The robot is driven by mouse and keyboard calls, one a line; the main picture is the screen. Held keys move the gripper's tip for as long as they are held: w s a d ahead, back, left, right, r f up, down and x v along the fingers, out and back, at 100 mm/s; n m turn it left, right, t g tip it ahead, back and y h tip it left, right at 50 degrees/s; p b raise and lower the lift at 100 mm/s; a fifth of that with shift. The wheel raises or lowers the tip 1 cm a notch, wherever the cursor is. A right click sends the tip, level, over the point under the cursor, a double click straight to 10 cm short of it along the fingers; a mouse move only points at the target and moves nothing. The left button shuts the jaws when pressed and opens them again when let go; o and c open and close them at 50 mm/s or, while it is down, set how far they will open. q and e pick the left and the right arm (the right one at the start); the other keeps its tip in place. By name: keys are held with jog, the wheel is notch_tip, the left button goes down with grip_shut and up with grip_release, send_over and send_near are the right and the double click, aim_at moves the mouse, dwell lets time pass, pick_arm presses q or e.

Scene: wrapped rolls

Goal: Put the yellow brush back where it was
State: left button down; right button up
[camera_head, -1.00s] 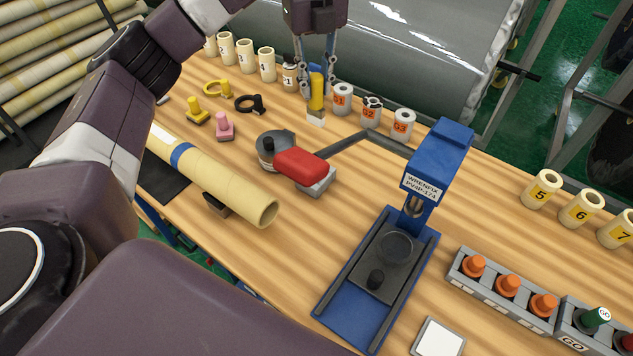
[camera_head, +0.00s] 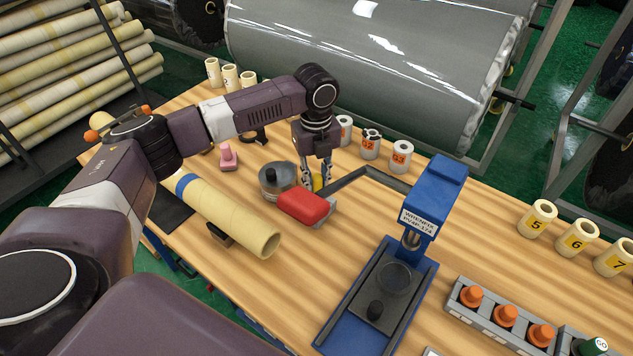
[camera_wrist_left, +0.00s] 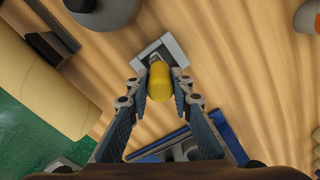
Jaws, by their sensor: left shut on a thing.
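The yellow brush is between the fingers of my left gripper (camera_head: 316,178). Only a small yellow part of the brush (camera_head: 318,184) shows in the head view, behind the red block (camera_head: 303,206). In the left wrist view, its rounded yellow handle (camera_wrist_left: 160,84) lies between the fingertips of my left gripper (camera_wrist_left: 160,92), which is shut on it. A pale grey angular piece (camera_wrist_left: 176,46) shows beyond the handle; I cannot tell whether it touches the brush. The brush's lower end is hidden. My right gripper is not in view.
A round grey tin (camera_head: 277,180) stands just left of the gripper. A cream roll (camera_head: 225,215) lies to the left and the blue press (camera_head: 430,205) stands to the right. Numbered cups (camera_head: 402,154) stand behind. Bare wood (camera_head: 350,230) lies between block and press.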

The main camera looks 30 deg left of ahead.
pick_arm(q)
jog(key=shift+f, duration=0.9)
jog(key=shift+f, duration=0.1)
jog(key=c, duration=1.7)
grip_release()
jog(key=shift+r, duration=0.5)
notch_tip(320, 180, up, 11)
jog(key=b, duration=0.3)
jog(key=shift+r, duration=0.1)
